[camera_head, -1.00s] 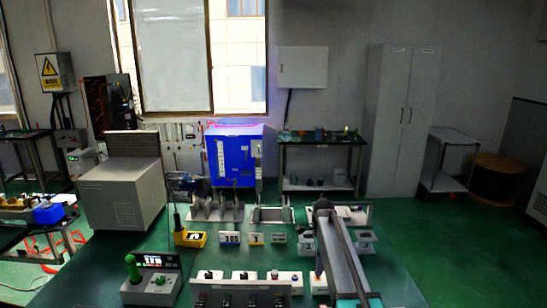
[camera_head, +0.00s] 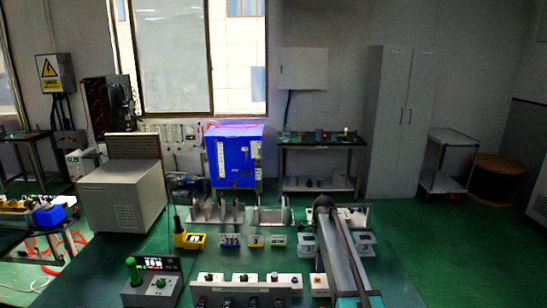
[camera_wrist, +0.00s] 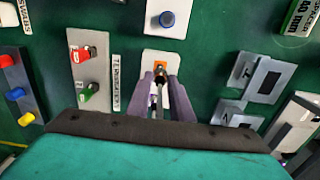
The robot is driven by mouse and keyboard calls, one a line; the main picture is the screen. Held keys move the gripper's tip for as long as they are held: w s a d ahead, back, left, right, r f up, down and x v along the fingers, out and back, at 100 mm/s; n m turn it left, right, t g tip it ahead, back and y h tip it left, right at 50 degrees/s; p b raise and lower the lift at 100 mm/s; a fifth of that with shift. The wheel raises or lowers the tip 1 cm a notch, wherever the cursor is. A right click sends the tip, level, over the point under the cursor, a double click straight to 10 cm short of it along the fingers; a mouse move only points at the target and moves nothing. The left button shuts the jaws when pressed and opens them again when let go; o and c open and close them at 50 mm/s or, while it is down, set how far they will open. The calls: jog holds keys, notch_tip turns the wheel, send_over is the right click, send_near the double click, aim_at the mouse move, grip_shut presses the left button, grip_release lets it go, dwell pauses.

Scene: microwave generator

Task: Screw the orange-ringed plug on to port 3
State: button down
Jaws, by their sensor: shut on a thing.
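My gripper (camera_wrist: 159,82) points at the bench, its two purple-grey fingers closed on a small dark plug (camera_wrist: 159,84). An orange ring (camera_wrist: 160,67) shows at the fingertips, above a white plate (camera_wrist: 148,60). I cannot tell whether the plug touches the plate. In the head view my arm hides the gripper. A grey panel with a row of dark sockets (camera_head: 245,289) stands at the front of the bench. I cannot read a port number there.
In the head view, a control box with a green stick (camera_head: 152,285) stands front left and a blue cabinet (camera_head: 237,155) behind.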

jog(key=shift+r+p, duration=0.4)
jog(key=shift+r, duration=0.45)
dwell(0.6)
jog(key=shift+s+d+f, duration=0.15)
jog(key=shift+s+d, duration=0.7)
jog(key=shift+d, duration=0.1)
jog(key=shift+s+d+f, duration=0.1)
jog(key=shift+s+d, duration=0.75)
jog(key=shift+d, duration=0.05)
jog(key=shift+s+d+f, duration=0.2)
jog(key=shift+s+d, duration=1.45)
jog(key=shift+d, duration=0.2)
jog(key=shift+s+d, duration=0.1)
jog(key=shift+s, duration=0.05)
jog(key=shift+s+d+f, duration=0.2)
jog(key=shift+s+d, duration=1.35)
jog(key=shift+d, duration=0.15)
jog(key=shift+s+d, duration=0.1)
jog(key=shift+s+d+f, duration=0.15)
jog(key=shift+s+d, duration=0.65)
jog(key=shift+d, duration=0.1)
jog(key=shift+s+d+f, duration=0.1)
jog(key=shift+s+d, duration=0.7)
jog(key=shift+d, duration=0.05)
